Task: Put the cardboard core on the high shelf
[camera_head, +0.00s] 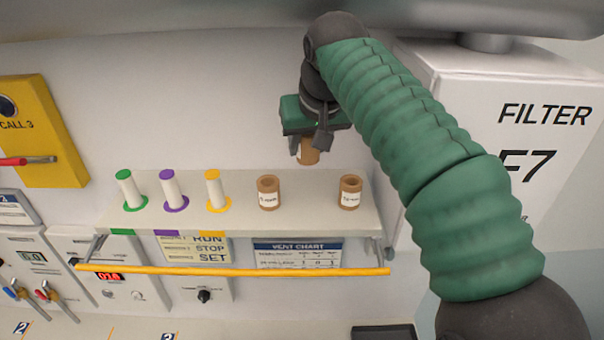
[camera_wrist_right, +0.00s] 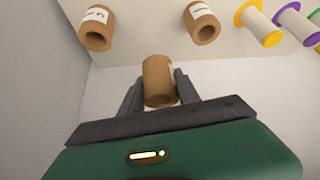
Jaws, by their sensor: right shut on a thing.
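A brown cardboard core (camera_head: 309,153) is held in my right gripper (camera_head: 308,143), above the back of the high shelf (camera_head: 325,217) in the head view. In the right wrist view the core (camera_wrist_right: 158,80) sits between the two dark fingers of the right gripper (camera_wrist_right: 160,88), which are shut on it. I cannot tell whether the core touches the shelf. Two more labelled cardboard cores stand on the shelf, one near the middle (camera_head: 268,193) and one at the right end (camera_head: 350,192). My left gripper is not in view.
Green (camera_head: 129,190), purple (camera_head: 173,190) and yellow (camera_head: 216,192) flanged spools stand on the left of the shelf. A yellow bar (camera_head: 235,270) runs along its front. A white FILTER box (camera_head: 480,110) stands at the right. Between the two standing cores the shelf is clear.

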